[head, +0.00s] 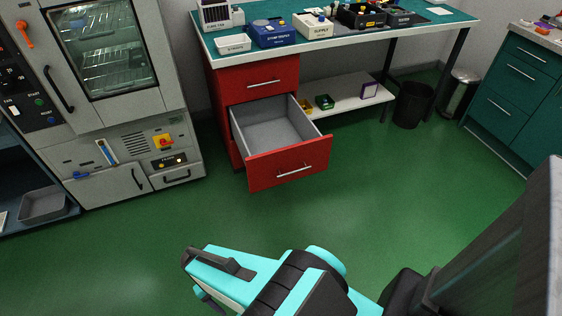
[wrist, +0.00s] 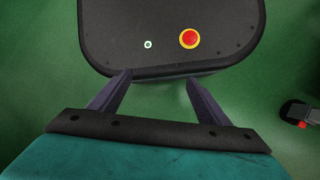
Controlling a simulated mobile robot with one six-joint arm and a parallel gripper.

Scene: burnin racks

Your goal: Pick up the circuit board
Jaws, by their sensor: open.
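I cannot make out a circuit board for certain in either view. A small dark box with green on it (head: 324,101) sits on the low shelf under the bench, too small to identify. My gripper (head: 193,276) is teal and black, over open floor in front of the red drawer cabinet. In the wrist view my gripper (wrist: 159,79) has its two dark fingers spread apart with nothing between them. Behind the fingers are green floor and a dark rounded panel with a red button, which looks like my own base.
The red drawer (head: 290,164) is pulled out and looks empty. The bench (head: 345,34) holds several trays and boxes. An oven-like cabinet (head: 110,120) stands at left, with a grey bin (head: 43,207) beside it. A black bin (head: 412,105) stands at right. The middle floor is clear.

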